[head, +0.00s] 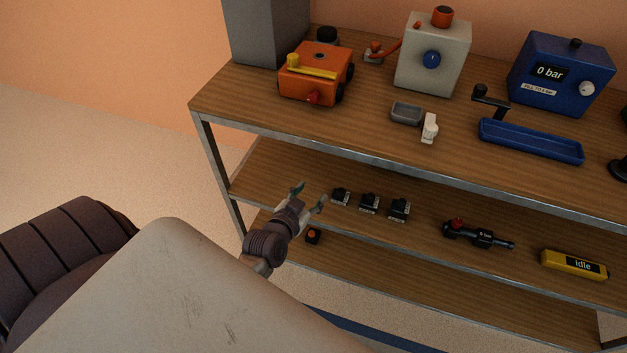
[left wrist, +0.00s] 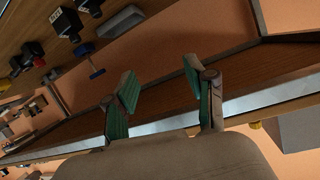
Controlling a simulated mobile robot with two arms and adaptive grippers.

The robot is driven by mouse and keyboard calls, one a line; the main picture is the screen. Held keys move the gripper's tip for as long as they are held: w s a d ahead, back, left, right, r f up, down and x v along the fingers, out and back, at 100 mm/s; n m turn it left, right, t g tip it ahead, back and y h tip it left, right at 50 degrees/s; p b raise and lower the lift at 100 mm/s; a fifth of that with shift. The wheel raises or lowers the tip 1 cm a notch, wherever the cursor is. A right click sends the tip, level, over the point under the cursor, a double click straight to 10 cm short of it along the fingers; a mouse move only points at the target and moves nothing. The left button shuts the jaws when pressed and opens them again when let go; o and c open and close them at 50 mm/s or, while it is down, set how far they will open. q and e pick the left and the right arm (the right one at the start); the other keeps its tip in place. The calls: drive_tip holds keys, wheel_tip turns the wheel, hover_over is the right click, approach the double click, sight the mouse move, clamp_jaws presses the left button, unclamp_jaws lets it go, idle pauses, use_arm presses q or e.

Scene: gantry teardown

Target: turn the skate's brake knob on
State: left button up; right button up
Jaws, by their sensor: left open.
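The skate (head: 308,84) is an orange box with dark wheels on its right side, standing on the top shelf at the back left. A yellow bar (head: 312,72) lies across its top. A red knob (head: 312,98) sticks out low on its front face. I cannot tell the knob's setting. My left gripper (head: 308,197) is open and empty, in front of the bench and below the top shelf's front edge, well apart from the skate. Its two green-padded fingers also show spread in the left wrist view (left wrist: 158,88). My right gripper is not in view.
The top shelf also holds a grey block (head: 266,30), a white box with a blue knob (head: 432,59), a grey dish (head: 406,113) and a blue gauge box (head: 562,75). The metal front edge (head: 400,162) lies between my gripper and the skate. Small black parts (head: 369,203) sit below.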

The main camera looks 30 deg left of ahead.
use_arm(q)
drive_tip(key=s+d+f+g+h, duration=0.1)
drive_tip(key=s+d+f+g, duration=0.1)
drive_tip(key=f, duration=0.6)
drive_tip(key=s+d+f+g+p, duration=0.1)
drive_tip(key=s+d+f+g, duration=0.1)
drive_tip(key=f, duration=0.6)
drive_tip(key=shift+s+d+m+h, duration=0.35)
drive_tip(key=shift+s+d, duration=0.3)
drive_tip(key=shift+s, duration=0.5)
drive_tip(key=shift+f, duration=0.2)
drive_tip(key=s+d+f+g, duration=0.3)
drive_tip(key=s+f+g, duration=0.2)
drive_tip(key=s+f, duration=1.15)
drive_tip(key=s+a+f+g, duration=0.1)
drive_tip(key=s+f+g, duration=0.1)
drive_tip(key=s, duration=0.6)
drive_tip(key=s+a+f+m+g, duration=0.1)
drive_tip(key=s+f+g, duration=0.1)
drive_tip(key=s, duration=0.6)
drive_tip(key=shift+s+a+f, duration=0.15)
drive_tip(key=shift+a+f, duration=0.1)
drive_tip(key=shift+f, duration=0.3)
